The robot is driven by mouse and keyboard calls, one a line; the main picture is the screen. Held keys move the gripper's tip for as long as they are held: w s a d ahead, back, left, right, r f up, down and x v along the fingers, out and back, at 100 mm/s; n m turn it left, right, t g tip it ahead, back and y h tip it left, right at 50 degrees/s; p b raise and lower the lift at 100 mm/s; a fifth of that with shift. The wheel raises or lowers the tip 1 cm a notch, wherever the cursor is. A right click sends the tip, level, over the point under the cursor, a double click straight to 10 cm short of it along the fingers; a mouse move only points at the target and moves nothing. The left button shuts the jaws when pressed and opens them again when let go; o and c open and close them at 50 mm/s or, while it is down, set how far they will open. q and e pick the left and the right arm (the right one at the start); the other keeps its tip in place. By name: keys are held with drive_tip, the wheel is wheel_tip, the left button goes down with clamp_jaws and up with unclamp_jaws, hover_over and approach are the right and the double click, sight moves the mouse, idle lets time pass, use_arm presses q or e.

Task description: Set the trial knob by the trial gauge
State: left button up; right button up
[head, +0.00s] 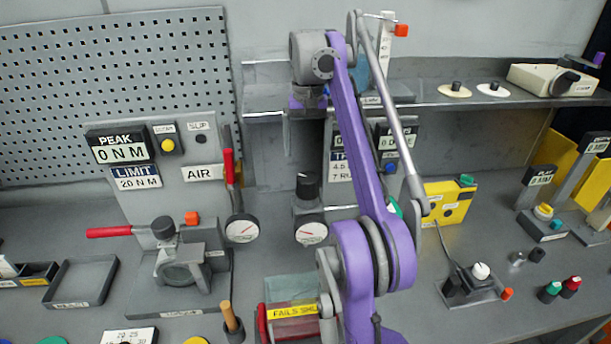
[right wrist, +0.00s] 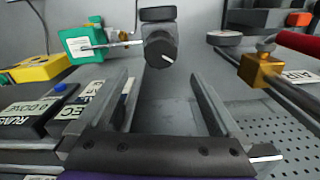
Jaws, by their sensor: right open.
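I take the black knob (head: 307,186) on the grey regulator at bench centre as the trial knob. The white round gauge (head: 311,233) with a red needle sits just in front of it; its numbers are too small to read. My right gripper (head: 309,112) is above the knob and apart from it, pointing down. In the right wrist view the gripper (right wrist: 162,88) is open and empty. The knob (right wrist: 161,50), with a white pointer line, is beyond the fingertips, roughly centred between them. The gauge (right wrist: 158,14) shows edge-on there. My left gripper is not in view.
A second gauge (head: 242,229) with a red-handled valve stands left of the regulator. A display panel (head: 340,165) is behind it, partly hidden by my purple arm. The shelf (head: 440,92) is close to my wrist. A yellow box (head: 450,203) is to the right.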

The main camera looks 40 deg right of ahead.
sight(308, 176)
drive_tip(key=f, duration=0.3)
drive_tip(key=f+b, duration=0.1)
drive_tip(key=f, duration=0.2)
drive_tip(key=f+b, duration=0.1)
drive_tip(key=f, duration=0.2)
drive_tip(key=shift+s+a+f, duration=0.15)
drive_tip(key=shift+s+f, duration=0.1)
drive_tip(key=shift+s, duration=0.05)
drive_tip(key=shift+w+f, duration=0.2)
drive_tip(key=shift+f, duration=0.3)
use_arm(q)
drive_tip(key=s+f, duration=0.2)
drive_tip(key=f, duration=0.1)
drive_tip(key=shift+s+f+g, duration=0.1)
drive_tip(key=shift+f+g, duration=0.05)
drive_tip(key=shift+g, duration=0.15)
use_arm(e)
drive_tip(key=c, duration=1.3)
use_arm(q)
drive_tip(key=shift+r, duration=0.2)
use_arm(e)
drive_tip(key=shift+r+m, duration=0.1)
drive_tip(key=shift+m, duration=0.3)
